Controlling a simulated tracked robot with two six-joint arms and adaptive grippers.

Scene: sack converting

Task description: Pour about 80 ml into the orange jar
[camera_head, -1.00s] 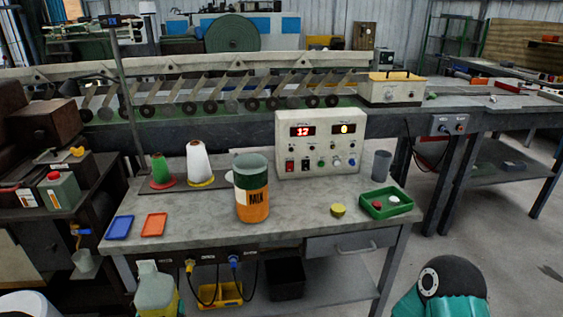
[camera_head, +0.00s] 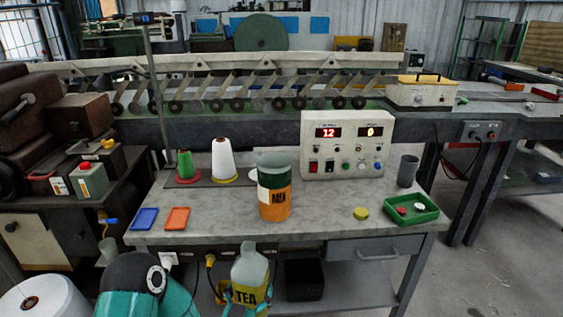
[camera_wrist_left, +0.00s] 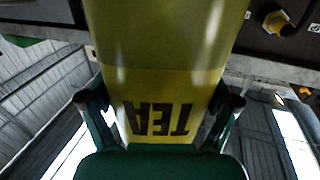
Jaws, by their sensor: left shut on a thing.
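The jar (camera_head: 285,205) stands upright on the grey table, orange below and dark green above, with a pale label whose word is hard to read. My left gripper (camera_head: 248,292) is shut on a pale bottle with a yellow TEA label (camera_head: 249,266), upright in front of the table's near edge, apart from the jar. In the left wrist view the fingers of my left gripper (camera_wrist_left: 160,108) grip both sides of the bottle (camera_wrist_left: 160,85). The bottle's mouth is outside that view. My right gripper is not in view.
A control box with red and yellow displays (camera_head: 346,146) stands behind the jar to the right. Thread cones (camera_head: 223,160) stand left of it. A yellow lid (camera_head: 361,213), a green tray (camera_head: 412,220) and a grey cup (camera_head: 407,171) are to the right.

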